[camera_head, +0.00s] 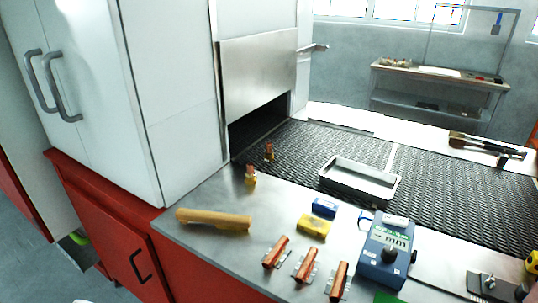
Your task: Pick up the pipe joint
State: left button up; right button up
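Neither of my grippers shows in the head view. I cannot tell for sure which thing is the pipe joint. A small brass and red upright piece (250,174) stands on the metal counter by the mesh belt's edge. A similar smaller piece (269,152) stands on the belt behind it. Three orange-red cylindrical pieces lie on small metal mounts near the counter's front edge: a left one (276,251), a middle one (306,265) and a right one (339,281).
The dark mesh belt (450,190) runs from under a raised metal door (258,75). An empty metal tray (360,181) sits on the belt. A wooden-coloured handle (213,219), a blue box (324,207), a yellow box (314,225) and a blue meter (386,252) occupy the counter (200,195).

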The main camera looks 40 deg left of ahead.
aim_at(268, 156)
jog(key=j+u, duration=0.1)
jog(key=u, duration=0.35)
jog(key=k+j+u, duration=0.1)
jog(key=u, duration=0.3)
